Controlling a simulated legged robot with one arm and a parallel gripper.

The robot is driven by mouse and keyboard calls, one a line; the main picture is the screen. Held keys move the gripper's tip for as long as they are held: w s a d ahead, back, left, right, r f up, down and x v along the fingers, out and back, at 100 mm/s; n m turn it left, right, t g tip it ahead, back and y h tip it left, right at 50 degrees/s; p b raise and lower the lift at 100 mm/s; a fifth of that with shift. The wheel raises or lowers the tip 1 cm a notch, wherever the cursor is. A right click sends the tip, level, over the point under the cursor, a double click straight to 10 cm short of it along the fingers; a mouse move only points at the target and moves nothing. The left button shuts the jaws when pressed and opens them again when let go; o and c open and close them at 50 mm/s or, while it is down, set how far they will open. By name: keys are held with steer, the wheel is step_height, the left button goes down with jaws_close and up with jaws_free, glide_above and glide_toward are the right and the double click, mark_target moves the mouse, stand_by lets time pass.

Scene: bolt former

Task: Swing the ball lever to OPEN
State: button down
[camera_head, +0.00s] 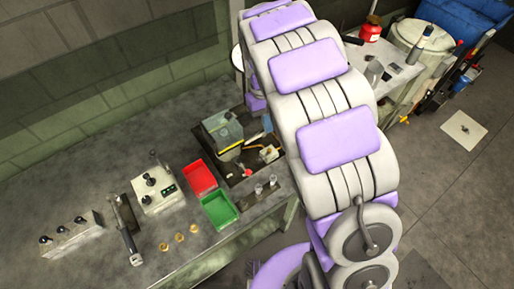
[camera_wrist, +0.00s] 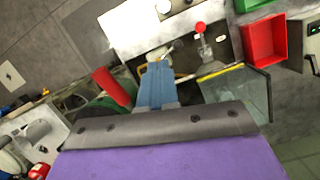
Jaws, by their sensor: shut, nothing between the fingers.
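The ball lever shows in the wrist view as a red ball (camera_wrist: 200,27) on a short stem above a grey base, on the machine to the right of and beyond my fingertips. In the head view a small red ball (camera_head: 248,171) shows in the machine's dark tray. My gripper (camera_wrist: 155,68) is shut and empty, its blue fingers reaching over the machine, apart from the ball. In the head view my arm hides most of the gripper; a bit of blue (camera_head: 267,122) shows at its left side. I cannot read any OPEN mark.
A box-like guard with a yellow edge (camera_head: 222,130) stands beside the lever. A red bin (camera_head: 199,178) and a green bin (camera_head: 219,210) sit nearby. A control box (camera_head: 158,188), a handled tool (camera_head: 127,230) and brass pieces (camera_head: 180,238) lie on the bench to the left.

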steer(key=w+a+f+n, duration=0.1)
steer(key=w+a+f, duration=0.2)
steer(key=a+f, duration=0.1)
steer(key=shift+a+f, duration=0.35)
steer(key=shift+f, duration=0.25)
steer(key=shift+w+f, duration=0.1)
steer(key=b+x, duration=0.1)
steer(key=x, duration=0.8)
steer(key=shift+f, duration=0.4)
